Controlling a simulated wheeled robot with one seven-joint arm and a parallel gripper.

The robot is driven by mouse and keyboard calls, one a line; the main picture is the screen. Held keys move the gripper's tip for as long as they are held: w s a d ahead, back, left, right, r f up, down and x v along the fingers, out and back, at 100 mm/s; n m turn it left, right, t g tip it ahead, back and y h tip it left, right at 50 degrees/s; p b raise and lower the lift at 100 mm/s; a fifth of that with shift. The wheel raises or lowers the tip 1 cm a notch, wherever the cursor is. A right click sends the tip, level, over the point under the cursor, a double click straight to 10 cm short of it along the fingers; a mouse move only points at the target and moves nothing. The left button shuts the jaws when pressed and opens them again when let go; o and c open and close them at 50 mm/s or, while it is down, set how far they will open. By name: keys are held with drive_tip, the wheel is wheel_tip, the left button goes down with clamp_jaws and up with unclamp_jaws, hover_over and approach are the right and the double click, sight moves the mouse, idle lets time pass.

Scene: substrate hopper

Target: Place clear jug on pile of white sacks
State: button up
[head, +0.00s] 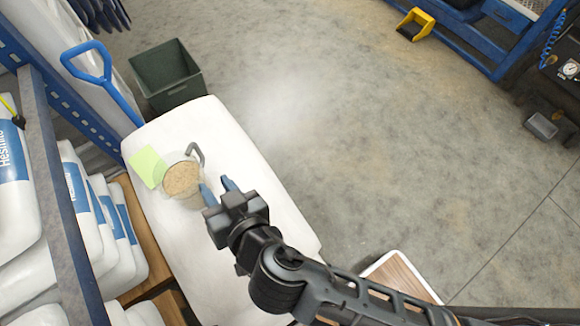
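The clear jug (182,178) is see-through with a grey handle and holds tan grainy material. It appears upright on the large white top of the pile of white sacks (250,165), near its left side. My gripper (218,189) has blue fingertips spread apart, with nothing visible between them. It is just right of and below the jug in the head view. The left fingertip is close to the jug's side; I cannot tell whether they touch.
A pale green sheet (147,166) lies left of the jug. A blue-handled tool (104,75) and dark green bin (168,77) are beyond. A blue rack post (62,190) and labelled white bags (82,205) border the left. Open concrete floor (380,150) lies right.

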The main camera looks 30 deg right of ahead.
drive_tip(key=s+d+n+y, duration=0.1)
drive_tip(key=s+d, duration=0.4)
drive_tip(key=s, duration=0.2)
drive_tip(key=s+d+n, duration=0.1)
drive_tip(key=s+d, duration=0.4)
drive_tip(key=s, duration=0.2)
drive_tip(key=s+d+r+t+h, duration=0.1)
drive_tip(key=s+d+r, duration=0.8)
drive_tip(key=s+r, duration=0.3)
drive_tip(key=shift+s+r+h, duration=0.3)
drive_tip(key=shift+s+h, duration=0.1)
